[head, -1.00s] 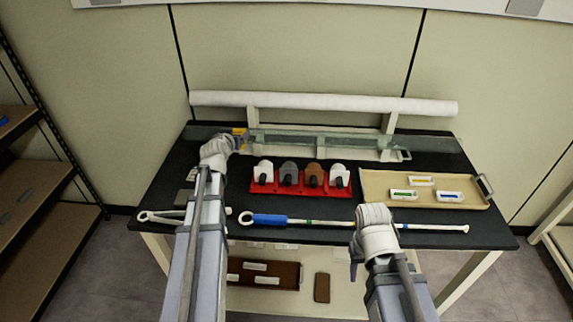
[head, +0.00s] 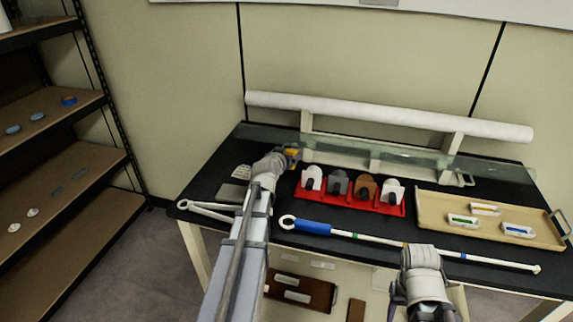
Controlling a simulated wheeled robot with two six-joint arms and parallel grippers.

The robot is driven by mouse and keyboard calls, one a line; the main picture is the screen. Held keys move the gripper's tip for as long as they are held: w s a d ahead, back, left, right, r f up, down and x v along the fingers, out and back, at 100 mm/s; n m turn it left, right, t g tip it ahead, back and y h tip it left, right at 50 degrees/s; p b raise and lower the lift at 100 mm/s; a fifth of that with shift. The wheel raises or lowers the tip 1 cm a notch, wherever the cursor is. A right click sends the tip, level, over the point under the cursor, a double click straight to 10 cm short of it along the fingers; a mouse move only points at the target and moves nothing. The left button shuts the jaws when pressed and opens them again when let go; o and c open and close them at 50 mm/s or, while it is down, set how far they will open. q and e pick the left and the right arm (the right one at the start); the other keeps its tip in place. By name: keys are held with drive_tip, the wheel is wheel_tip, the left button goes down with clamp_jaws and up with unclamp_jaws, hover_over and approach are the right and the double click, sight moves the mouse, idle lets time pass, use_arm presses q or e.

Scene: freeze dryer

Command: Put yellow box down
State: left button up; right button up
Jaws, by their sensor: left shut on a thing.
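The yellow box (head: 293,153) shows as a small yellow patch at the back left of the black table (head: 225,171). My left gripper (head: 287,158) is shut on it, and the wrist and fingers hide most of the box. I cannot tell whether the box touches the table. My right gripper (head: 395,298) is at the front edge of the table, low in the view. Its wrist hides most of it, and I cannot see how its fingers stand.
A red rack (head: 347,201) with several tape dispensers stands mid-table. A tan tray (head: 440,209) with small boxes is at the right. A white paper roll (head: 390,115) spans the back. A blue-handled rod (head: 350,236) lies along the front. A shelf (head: 60,180) stands at the left.

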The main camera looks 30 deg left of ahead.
use_arm(q)
wheel_tip(320, 180, down, 2)
drive_tip(key=shift+f+b, duration=0.15)
drive_tip(key=shift+b, duration=0.5)
use_arm(e)
wheel_tip(320, 180, down, 2)
drive_tip(key=shift+f, duration=0.1)
use_arm(q)
drive_tip(key=o, duration=1.1)
drive_tip(key=shift+r, duration=0.25)
drive_tip(key=p+v, duration=0.3)
drive_tip(key=v, duration=0.4)
drive_tip(key=shift+s+d, duration=0.15)
drive_tip(key=shift+s, duration=0.1)
use_arm(e)
wheel_tip(320, 180, up, 3)
drive_tip(key=shift+r, duration=0.1)
